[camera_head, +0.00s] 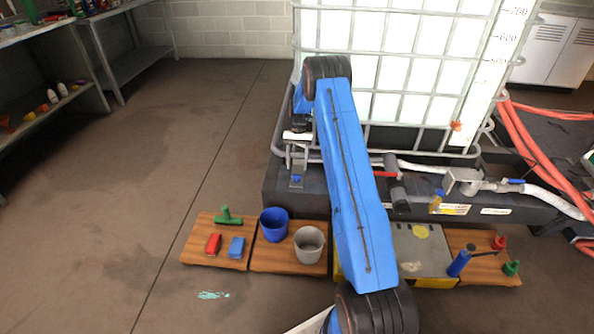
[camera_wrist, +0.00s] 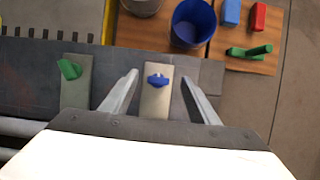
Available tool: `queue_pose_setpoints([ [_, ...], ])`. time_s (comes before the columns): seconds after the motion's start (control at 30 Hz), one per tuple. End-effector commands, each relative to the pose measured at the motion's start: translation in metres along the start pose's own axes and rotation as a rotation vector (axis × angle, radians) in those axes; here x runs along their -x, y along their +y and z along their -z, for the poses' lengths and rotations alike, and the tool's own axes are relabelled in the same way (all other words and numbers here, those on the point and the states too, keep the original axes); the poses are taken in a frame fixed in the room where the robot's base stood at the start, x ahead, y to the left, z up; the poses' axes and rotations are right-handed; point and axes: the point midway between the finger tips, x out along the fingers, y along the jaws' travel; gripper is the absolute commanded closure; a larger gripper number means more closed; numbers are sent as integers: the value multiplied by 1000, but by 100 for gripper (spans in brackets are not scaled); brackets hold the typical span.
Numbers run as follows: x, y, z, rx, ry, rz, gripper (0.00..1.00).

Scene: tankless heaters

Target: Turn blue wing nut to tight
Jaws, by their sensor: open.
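The blue wing nut (camera_wrist: 158,81) sits on a light metal plate (camera_wrist: 155,102) in the wrist view. Its wings lie roughly crosswise in that picture. My gripper (camera_wrist: 160,85) is open, with one finger on each side of the plate, and nothing is held. I cannot tell the gap in depth between the fingertips and the nut. A green wing nut (camera_wrist: 69,69) sits on a second plate to the left, with its wings tilted. In the head view a small blue part (camera_head: 297,179) shows on the bracket below my wrist, probably the blue wing nut.
A blue bucket (camera_head: 274,225) and a grey bucket (camera_head: 309,244) stand on wooden boards in front. Red (camera_head: 213,243) and blue (camera_head: 237,247) blocks and a green tool (camera_head: 227,217) lie left of them. A caged white tank (camera_head: 425,60) rises behind. Open floor lies left.

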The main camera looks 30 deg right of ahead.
Motion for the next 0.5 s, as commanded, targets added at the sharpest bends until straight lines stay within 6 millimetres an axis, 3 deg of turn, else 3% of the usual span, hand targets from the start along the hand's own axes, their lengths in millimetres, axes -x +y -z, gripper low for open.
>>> queue_pose_setpoints([
  [0.2,29,0,-12,0,0,0,45],
  [0.5,40,0,-17,0,0,0,45],
])
